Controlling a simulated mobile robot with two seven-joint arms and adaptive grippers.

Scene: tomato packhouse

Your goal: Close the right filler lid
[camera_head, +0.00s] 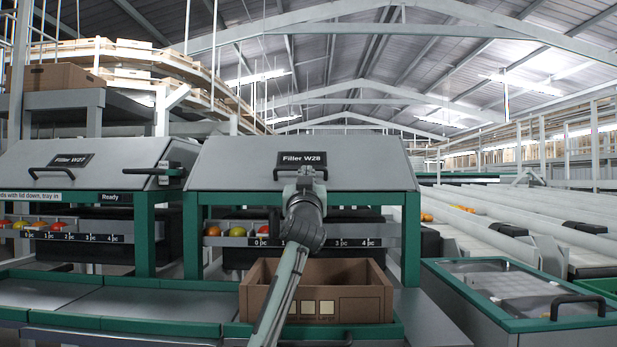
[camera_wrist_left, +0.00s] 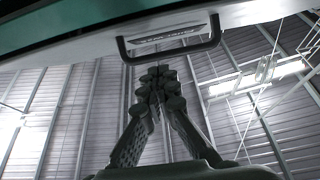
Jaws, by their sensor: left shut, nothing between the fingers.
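The right filler, marked Filler W28, has a broad grey slanted lid (camera_head: 365,165) with a black bar handle (camera_head: 286,172). The lid appears low over the green frame, level with the neighbouring lid; I cannot tell whether it is fully shut. My left gripper (camera_head: 305,176) is in front of the lid's lower edge, covering part of the handle. In the left wrist view, the shut, empty fingers (camera_wrist_left: 158,76) point at the handle (camera_wrist_left: 170,58). They look close to it; contact is unclear. My right gripper is not in view.
Filler W27 (camera_head: 110,155) stands at left, with a Ready sign. An open brown carton (camera_head: 365,305) sits below W28, behind my left arm. Coloured tomatoes (camera_head: 239,232) show inside the frame. A green-edged cabinet (camera_head: 490,325) with a black handle stands at right.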

